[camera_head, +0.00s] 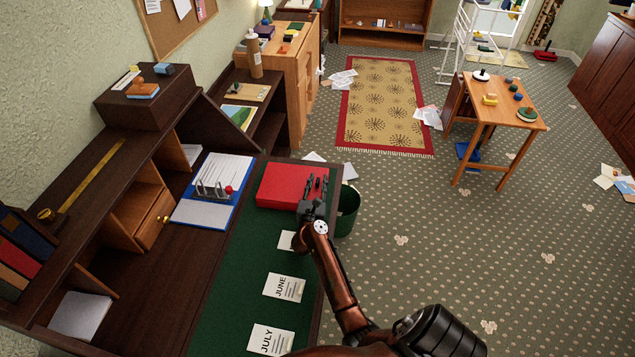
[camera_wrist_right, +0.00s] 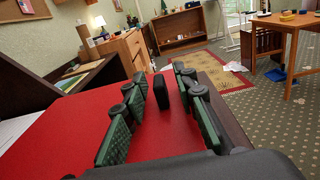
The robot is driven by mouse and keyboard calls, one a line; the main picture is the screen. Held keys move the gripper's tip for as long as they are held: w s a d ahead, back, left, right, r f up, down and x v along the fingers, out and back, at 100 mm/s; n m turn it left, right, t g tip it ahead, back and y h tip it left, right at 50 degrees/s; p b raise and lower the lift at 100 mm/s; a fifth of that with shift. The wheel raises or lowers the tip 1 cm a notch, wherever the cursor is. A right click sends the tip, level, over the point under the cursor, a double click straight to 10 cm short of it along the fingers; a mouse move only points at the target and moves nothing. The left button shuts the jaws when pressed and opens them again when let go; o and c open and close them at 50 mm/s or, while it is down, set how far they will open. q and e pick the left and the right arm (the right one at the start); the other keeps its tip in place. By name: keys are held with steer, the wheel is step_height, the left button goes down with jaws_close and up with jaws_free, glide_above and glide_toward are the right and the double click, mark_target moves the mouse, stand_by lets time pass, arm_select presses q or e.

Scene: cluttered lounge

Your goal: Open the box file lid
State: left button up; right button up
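The box file (camera_head: 280,186) is a flat red box lying on the green desk mat, its lid shut. Its red top also fills much of the right wrist view (camera_wrist_right: 70,140). A small black upright tab (camera_wrist_right: 161,91) stands at the box's far right part. My right gripper (camera_head: 316,185) is over the box's right side. In the right wrist view its fingers (camera_wrist_right: 160,108) are spread, one on each side of the tab, with gaps between. The gripper hides part of the box's right edge. My left gripper is not in view.
The green desk mat (camera_head: 232,297) holds cards marked June (camera_head: 284,287) and July (camera_head: 270,340). A blue lever-arch folder (camera_head: 214,190) lies left of the box. A dark green bin (camera_head: 348,210) stands at the desk's right edge. Open carpet lies beyond.

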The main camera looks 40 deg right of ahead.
steer(key=shift+c, duration=0.8)
steer(key=c, duration=0.5)
jaws_close()
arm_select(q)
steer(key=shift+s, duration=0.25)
